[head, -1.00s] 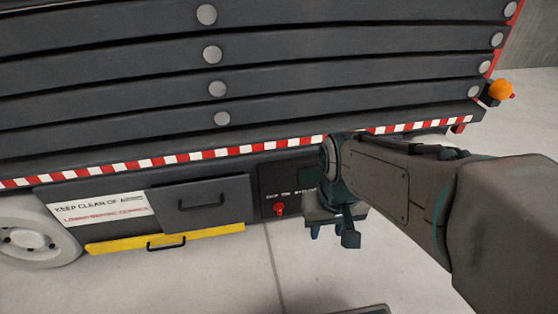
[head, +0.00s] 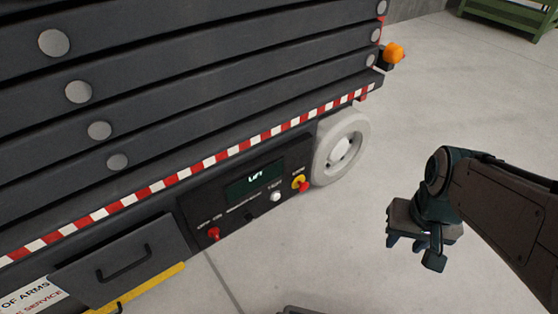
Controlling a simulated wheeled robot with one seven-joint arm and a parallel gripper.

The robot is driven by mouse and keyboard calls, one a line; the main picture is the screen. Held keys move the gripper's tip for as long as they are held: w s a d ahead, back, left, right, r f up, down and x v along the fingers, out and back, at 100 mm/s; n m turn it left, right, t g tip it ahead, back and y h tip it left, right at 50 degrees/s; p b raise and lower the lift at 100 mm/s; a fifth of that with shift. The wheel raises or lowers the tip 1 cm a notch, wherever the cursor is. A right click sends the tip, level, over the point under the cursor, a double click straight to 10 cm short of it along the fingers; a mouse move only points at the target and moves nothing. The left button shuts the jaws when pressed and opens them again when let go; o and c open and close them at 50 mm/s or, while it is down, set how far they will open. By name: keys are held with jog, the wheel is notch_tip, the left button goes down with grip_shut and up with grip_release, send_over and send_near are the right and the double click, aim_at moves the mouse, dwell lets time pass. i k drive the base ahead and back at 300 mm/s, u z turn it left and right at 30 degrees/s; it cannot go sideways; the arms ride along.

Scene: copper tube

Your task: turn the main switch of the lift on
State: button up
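The lift's control panel (head: 190,205) is set low in the lift's dark side, with a small display reading "LIFT" (head: 256,177). A red switch (head: 213,234) sits at the panel's lower left under small lettering that seems to read "OFF ON"; I cannot tell its setting. A white knob (head: 275,197) and a red button on yellow (head: 302,185) are at the panel's right. My gripper (head: 405,243) hangs to the right of the panel and the wheel, clear of both. Its two teal fingers look apart, with nothing seen between them.
A pale wheel (head: 341,147) stands right of the panel. A dark drawer with a handle (head: 124,264) and a yellow strip are at its left. An orange lamp (head: 394,53) sticks out from the lift's corner. The concrete floor (head: 440,90) at the right is open.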

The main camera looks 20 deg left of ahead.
aim_at(214, 232)
jog(key=z, duration=0.25)
jog(key=k, duration=1)
jog(key=u, duration=1.3)
jog(key=i, duration=0.5)
jog(key=u, duration=0.05)
